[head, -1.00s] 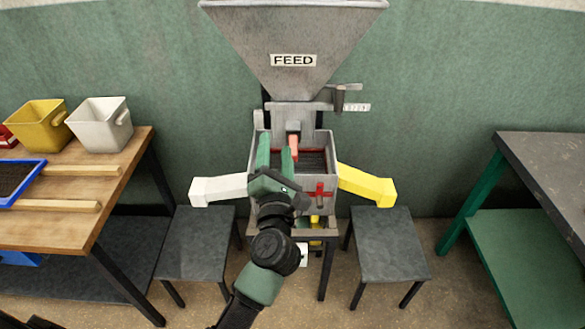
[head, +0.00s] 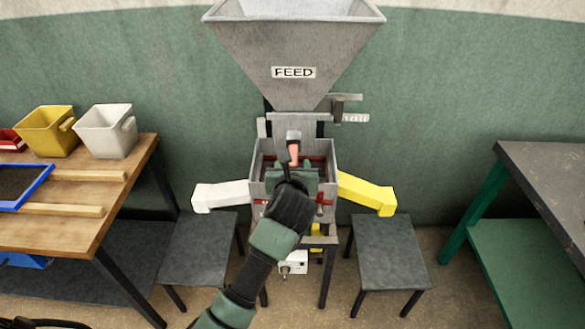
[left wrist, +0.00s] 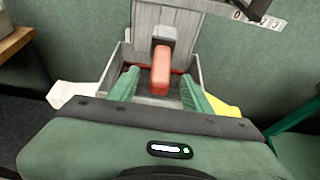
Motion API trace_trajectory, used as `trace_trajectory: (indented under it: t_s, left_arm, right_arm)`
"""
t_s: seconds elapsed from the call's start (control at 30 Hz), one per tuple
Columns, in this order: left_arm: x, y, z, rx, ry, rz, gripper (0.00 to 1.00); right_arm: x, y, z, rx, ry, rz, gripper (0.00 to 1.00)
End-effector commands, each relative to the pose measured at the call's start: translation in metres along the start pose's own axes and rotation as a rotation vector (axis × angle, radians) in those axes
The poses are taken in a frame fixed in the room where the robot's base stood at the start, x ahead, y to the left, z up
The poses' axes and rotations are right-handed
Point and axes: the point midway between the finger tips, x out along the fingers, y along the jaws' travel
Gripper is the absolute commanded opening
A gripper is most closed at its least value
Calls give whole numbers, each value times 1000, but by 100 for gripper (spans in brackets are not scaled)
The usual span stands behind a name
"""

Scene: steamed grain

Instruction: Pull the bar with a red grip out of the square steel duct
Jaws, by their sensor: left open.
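The bar's red grip (head: 293,153) sticks out toward me below the hopper, with a grey square end piece behind it. It also shows in the left wrist view (left wrist: 160,75). The square steel duct (head: 310,129) stands upright behind it, under the hopper; how deep the bar sits in it is hidden. My left gripper (head: 292,166) is in front of the machine, low behind the grip's near end. In the left wrist view its open green fingers (left wrist: 159,74) lie on either side of the red grip, with gaps on both sides.
The open box (head: 329,160) of the machine surrounds the space below the grip. A white spout (head: 220,194) and a yellow spout (head: 366,192) stick out at its sides above two dark stools. A FEED hopper (head: 294,50) is above. A wooden bench (head: 90,219) stands left.

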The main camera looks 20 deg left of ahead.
Motion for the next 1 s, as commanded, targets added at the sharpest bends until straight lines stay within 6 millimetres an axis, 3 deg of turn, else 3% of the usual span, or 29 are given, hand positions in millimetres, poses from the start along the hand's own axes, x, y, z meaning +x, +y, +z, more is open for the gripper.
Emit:
trace_trajectory:
  t_s: [0.4,0.43,0.6,1.0]
  left_arm:
    - [12,0,0,0,-1,0,49]
    - [12,0,0,0,-1,0,46]
    - [12,0,0,0,0,0,0]
    - [12,0,0,0,0,0,0]
  right_arm:
    - [-2,-1,0,0,1,-1,0]
    - [-2,0,0,0,0,0,0]
    - [-2,3,0,-2,0,3,0]
    - [-2,5,1,-4,-1,5,0]
